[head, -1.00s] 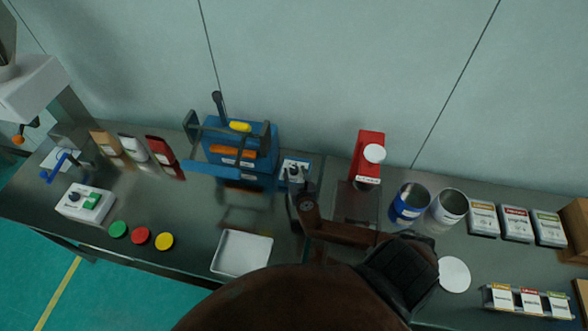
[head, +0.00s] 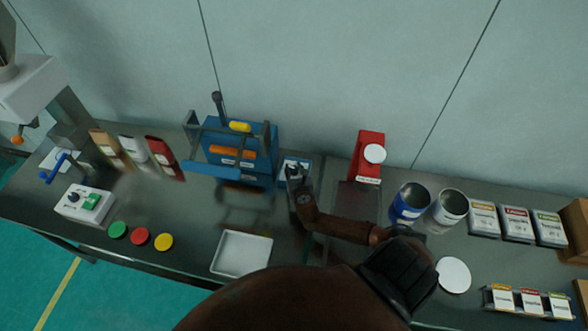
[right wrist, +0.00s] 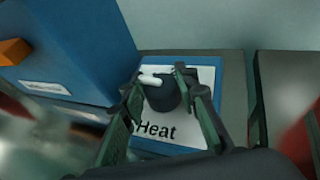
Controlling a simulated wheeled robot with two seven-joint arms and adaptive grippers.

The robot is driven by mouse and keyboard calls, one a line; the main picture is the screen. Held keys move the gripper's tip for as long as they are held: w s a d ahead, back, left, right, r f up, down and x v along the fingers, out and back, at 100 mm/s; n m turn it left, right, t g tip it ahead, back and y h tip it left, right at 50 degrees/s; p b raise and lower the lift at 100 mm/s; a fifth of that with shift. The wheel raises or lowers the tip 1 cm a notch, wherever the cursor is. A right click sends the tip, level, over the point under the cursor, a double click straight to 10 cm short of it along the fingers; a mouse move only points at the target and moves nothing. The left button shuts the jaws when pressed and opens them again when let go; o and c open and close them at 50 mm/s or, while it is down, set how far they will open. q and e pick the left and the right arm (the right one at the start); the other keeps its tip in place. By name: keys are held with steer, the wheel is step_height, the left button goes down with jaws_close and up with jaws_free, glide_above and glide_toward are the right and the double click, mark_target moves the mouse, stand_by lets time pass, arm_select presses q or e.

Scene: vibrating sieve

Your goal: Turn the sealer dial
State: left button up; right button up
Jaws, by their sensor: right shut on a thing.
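The sealer dial (right wrist: 166,97) is a black round knob with a white pointer, on a white panel (right wrist: 200,78) marked "Heat". In the right wrist view the pointer aims to the upper left. My right gripper (right wrist: 162,86) is shut on the dial, one finger on each side of it. In the head view my right gripper (head: 292,172) covers most of the panel, so the dial is hidden there. The blue sealer (head: 262,150), with an orange and a yellow handle, stands just left of the panel. My left gripper is not in view.
A red device (head: 367,150) with a white disc stands right of the panel. Two cans, blue (head: 408,207) and white (head: 446,212), are further right. A white tray (head: 242,254) lies at the front. The wall is close behind the bench.

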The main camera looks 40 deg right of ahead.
steer(key=c, duration=0.4)
steer(key=shift+c, duration=0.2)
